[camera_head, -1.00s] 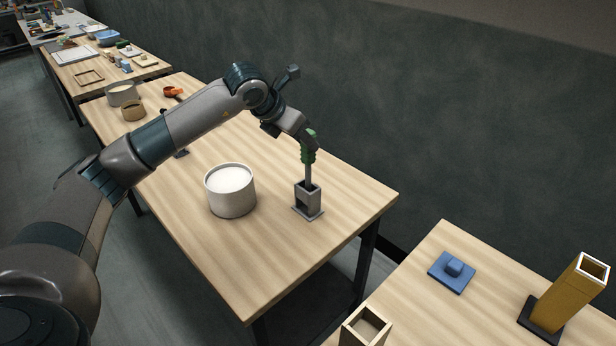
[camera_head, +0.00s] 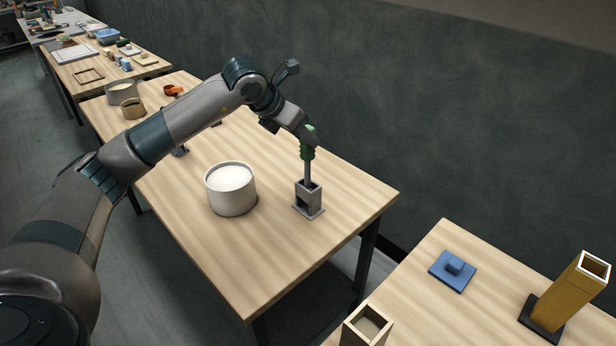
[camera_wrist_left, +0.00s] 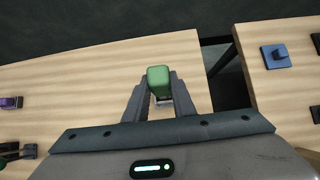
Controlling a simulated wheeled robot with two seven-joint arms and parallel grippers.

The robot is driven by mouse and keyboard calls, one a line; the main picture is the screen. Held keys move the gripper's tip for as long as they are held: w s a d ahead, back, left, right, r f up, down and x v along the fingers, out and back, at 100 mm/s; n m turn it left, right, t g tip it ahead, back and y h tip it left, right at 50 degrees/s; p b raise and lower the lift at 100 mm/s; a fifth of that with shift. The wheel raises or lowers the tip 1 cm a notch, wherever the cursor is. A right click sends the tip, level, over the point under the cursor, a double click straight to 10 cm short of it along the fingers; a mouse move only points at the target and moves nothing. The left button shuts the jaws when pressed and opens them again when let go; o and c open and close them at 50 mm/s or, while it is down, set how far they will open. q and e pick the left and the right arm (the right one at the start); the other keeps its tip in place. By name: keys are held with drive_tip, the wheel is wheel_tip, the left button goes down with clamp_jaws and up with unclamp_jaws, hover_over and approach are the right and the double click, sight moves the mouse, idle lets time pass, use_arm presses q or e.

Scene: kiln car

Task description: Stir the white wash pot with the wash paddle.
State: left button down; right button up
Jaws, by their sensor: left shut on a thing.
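The white wash pot (camera_head: 231,199) is a pale round pot with white liquid, upright on the near wooden table. The wash paddle (camera_head: 307,172) has a green handle and a grey shaft, and stands upright with its lower end inside a grey square holder (camera_head: 309,206) right of the pot. My left gripper (camera_head: 308,138) is shut on the paddle's green handle. In the left wrist view the green handle top (camera_wrist_left: 158,77) sits between the two fingers (camera_wrist_left: 160,92). The paddle's lower end is hidden in the holder. My right gripper is not in view.
The near table (camera_head: 270,270) is clear in front of the pot. Behind my arm stand a tan cup (camera_head: 132,108), a larger grey pot (camera_head: 121,93) and an orange item (camera_head: 172,90). A second table on the right holds a blue block (camera_head: 453,269) and a tall yellow box (camera_head: 566,295).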

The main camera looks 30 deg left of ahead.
sight(309, 127)
use_arm(q)
drive_tip(key=shift+r, duration=0.25)
drive_tip(key=shift+r+p, duration=0.4)
drive_tip(key=shift+r, duration=0.3)
idle(0.4)
drive_tip(key=shift+b, duration=0.3)
drive_tip(key=shift+r, duration=0.25)
drive_tip(key=shift+r+p, duration=0.45)
drive_tip(key=shift+r, duration=0.3)
idle(0.5)
